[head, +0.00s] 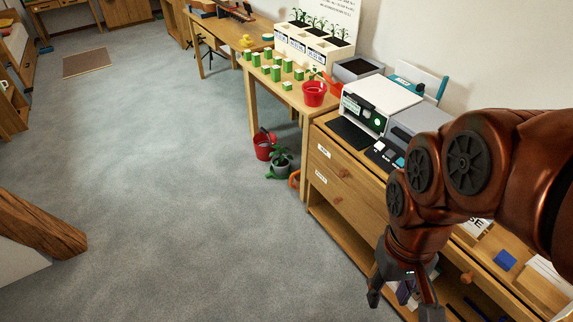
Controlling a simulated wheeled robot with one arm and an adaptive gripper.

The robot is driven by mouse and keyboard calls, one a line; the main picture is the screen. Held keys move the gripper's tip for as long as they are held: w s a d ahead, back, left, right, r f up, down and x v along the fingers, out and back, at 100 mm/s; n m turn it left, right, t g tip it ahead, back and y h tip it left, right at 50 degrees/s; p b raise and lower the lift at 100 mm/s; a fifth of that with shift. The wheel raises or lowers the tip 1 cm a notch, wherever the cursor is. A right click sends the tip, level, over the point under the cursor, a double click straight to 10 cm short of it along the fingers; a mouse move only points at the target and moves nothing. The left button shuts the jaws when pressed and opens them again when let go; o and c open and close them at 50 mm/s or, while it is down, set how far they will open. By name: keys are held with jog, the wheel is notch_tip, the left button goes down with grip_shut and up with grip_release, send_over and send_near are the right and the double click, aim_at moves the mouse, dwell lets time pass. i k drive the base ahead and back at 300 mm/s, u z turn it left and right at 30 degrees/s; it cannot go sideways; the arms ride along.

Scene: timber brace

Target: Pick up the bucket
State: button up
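Two red bucket-like containers show in the head view. One red bucket (262,148) stands on the floor beside the leg of the wooden table. Another red bucket (315,95) stands on the near end of that table, with a small plant showing at its rim. My gripper (403,300) hangs low at the bottom right, in front of the drawer cabinet and well apart from both. Its two fingers are spread, and nothing shows held between them. Its fingertips are close to the bottom edge of the view.
A grey pot with a plant (280,168) stands close by the floor bucket. The wooden table (266,84) carries several green blocks. The drawer cabinet (345,190) fills the right side. A timber beam (38,225) juts in at lower left. The grey floor between is clear.

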aim_at(263, 141)
jog(key=k, duration=0.5)
jog(key=u, duration=1.15)
jog(key=i, duration=1.5)
jog(key=u, duration=0.6)
jog(key=i, duration=1.85)
jog(key=z, duration=1.4)
jog(key=i, duration=1.15)
jog(key=z, duration=1)
